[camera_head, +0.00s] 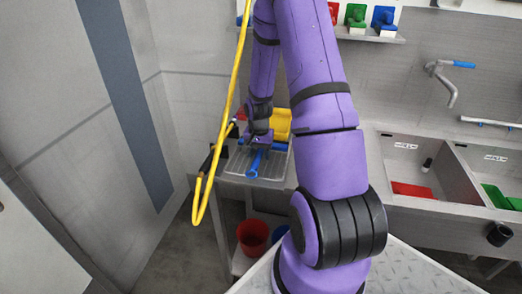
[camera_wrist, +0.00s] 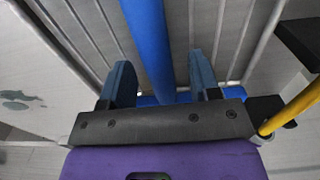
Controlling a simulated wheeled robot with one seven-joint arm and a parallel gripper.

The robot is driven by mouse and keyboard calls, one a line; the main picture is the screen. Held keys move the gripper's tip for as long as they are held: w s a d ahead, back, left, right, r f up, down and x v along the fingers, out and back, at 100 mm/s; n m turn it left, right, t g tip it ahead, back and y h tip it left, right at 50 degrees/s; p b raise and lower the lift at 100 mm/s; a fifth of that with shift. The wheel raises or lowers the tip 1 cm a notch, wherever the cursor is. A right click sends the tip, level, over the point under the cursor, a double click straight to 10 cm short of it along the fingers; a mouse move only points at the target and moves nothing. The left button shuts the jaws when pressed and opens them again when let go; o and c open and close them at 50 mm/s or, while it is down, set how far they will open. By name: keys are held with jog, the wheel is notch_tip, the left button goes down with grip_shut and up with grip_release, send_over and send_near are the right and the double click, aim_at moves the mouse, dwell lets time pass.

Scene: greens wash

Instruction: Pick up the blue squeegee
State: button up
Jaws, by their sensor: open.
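The blue squeegee (camera_head: 254,164) lies on a wire drying rack (camera_head: 271,178) on the steel counter. Its blue handle (camera_wrist: 150,42) fills the upper middle of the wrist view, and a blue crosspiece shows behind the gripper's base. My gripper (camera_wrist: 162,68) is open, with one finger on each side of the handle line and gaps on both sides.
A yellow item (camera_head: 281,122) stands behind the rack. A yellow hose (camera_head: 226,110) hangs close to my arm. A red bucket (camera_head: 252,235) and a blue bucket (camera_head: 280,232) are below the counter. Sinks with a red board (camera_head: 412,190) and green board (camera_head: 495,196) are at the right.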

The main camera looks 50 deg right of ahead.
jog(key=shift+c, duration=0.5)
grip_shut()
dwell(0.8)
